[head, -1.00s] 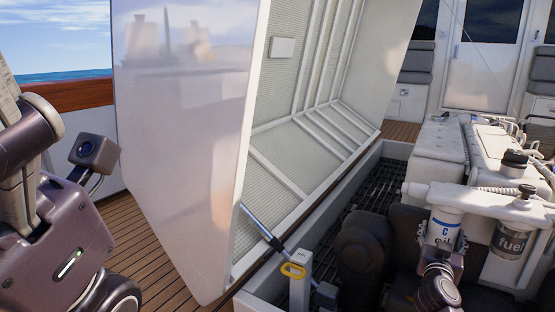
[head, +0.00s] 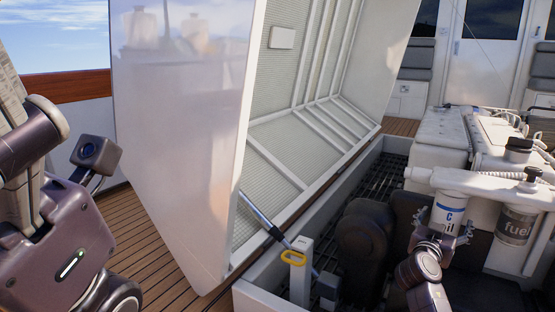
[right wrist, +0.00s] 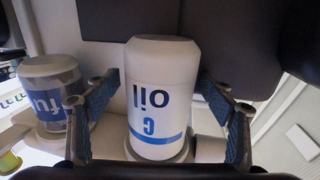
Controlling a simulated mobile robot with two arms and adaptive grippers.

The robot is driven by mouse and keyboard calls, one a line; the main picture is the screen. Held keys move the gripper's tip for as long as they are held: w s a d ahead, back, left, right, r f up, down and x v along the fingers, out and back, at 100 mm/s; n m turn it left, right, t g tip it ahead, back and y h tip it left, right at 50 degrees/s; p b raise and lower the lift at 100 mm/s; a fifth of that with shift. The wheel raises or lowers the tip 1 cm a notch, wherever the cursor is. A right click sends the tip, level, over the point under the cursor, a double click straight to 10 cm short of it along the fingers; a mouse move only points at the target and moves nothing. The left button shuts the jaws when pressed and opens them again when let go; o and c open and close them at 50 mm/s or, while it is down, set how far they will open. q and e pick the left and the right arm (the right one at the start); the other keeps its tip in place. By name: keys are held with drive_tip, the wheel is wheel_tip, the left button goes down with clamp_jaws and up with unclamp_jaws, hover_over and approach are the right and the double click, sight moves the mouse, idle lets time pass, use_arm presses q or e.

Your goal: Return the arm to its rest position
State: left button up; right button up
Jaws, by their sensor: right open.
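My right arm comes up from the lower right in the head view. Its gripper (head: 434,240) is in front of the lower part of the white oil filter (head: 449,211), and its fingers are small there. In the right wrist view the open fingers (right wrist: 158,95) stand on either side of the oil filter (right wrist: 155,80), with visible gaps between pads and filter. The filter sits in its mount, with a blue band and "oil" lettering. My left arm shows at the left edge, but its gripper is not in view.
The fuel filter (head: 516,225) stands close beside the oil filter. Dark engine parts (head: 365,240) lie left of my right arm.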

drive_tip(key=shift+a+f+m+g+h+b, duration=0.1)
drive_tip(key=shift+f+m+g+h+b, duration=0.25)
drive_tip(key=shift+b, duration=0.85)
drive_tip(key=shift+w+r+m+g+h, duration=0.1)
drive_tip(key=shift+r+m+g+h, duration=0.2)
drive_tip(key=shift+m+g+h, duration=0.3)
drive_tip(key=shift+r+g, duration=0.15)
drive_tip(key=shift+g, duration=0.1)
drive_tip(key=c, duration=1.6)
drive_tip(key=t+p, duration=0.1)
drive_tip(key=n+t+y+p, duration=0.1)
drive_tip(key=p, duration=0.1)
drive_tip(key=shift+r+n, duration=0.2)
drive_tip(key=shift+n, duration=0.05)
drive_tip(key=shift+n+t+y+p, duration=0.4)
drive_tip(key=shift+y+p, duration=0.25)
drive_tip(key=shift+p, duration=0.05)
drive_tip(key=shift+f+y, duration=0.2)
drive_tip(key=shift+y, duration=0.1)
